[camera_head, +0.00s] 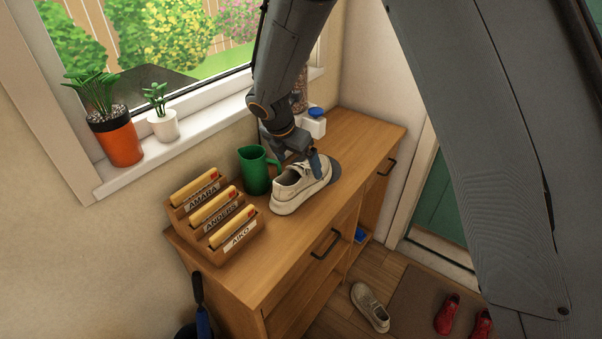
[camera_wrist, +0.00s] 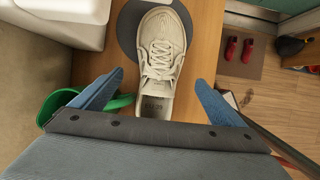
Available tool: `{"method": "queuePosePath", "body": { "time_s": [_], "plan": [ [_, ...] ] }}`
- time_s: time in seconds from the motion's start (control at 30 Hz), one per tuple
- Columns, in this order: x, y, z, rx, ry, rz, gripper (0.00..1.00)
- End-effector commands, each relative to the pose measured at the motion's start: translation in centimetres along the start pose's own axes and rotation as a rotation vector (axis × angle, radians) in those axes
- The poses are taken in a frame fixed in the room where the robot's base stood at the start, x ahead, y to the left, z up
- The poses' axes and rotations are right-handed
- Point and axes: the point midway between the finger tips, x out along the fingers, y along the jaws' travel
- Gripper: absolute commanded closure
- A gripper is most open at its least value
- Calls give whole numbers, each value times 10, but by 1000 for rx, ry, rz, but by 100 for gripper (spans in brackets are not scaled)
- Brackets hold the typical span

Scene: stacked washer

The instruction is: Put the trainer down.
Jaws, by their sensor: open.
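A cream lace-up trainer (camera_head: 301,186) stands on the wooden cabinet top (camera_head: 285,238), partly over a dark round mat (camera_head: 335,169). In the wrist view the trainer (camera_wrist: 160,60) points away from me, with its toe over the mat (camera_wrist: 130,27) and its heel nearest. My gripper (camera_head: 308,163) is just above the trainer in the head view. In the wrist view its blue fingers (camera_wrist: 153,95) are spread wide, one on each side of the trainer's heel end, with gaps between them and the trainer. The gripper holds nothing.
A green jug (camera_head: 255,171) stands close to the trainer's left; it shows beside my left finger (camera_wrist: 75,103). A wooden rack with name labels (camera_head: 216,215) is at the cabinet's left end. Another cream trainer (camera_head: 370,307) and red shoes (camera_head: 447,315) are on the floor. Potted plants (camera_head: 117,140) line the sill.

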Motion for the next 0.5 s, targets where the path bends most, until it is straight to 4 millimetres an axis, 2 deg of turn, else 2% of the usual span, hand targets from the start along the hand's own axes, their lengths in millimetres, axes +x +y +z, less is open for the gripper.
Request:
{"method": "queuePosePath", "body": {
  "time_s": [0.1,0.23,0.5],
  "plan": [
    [-20,1,0,0,-1,2,7],
    [-37,0,0,0,-1,1,7],
    [-48,0,0,-1,1,0,7]
  ]
}}
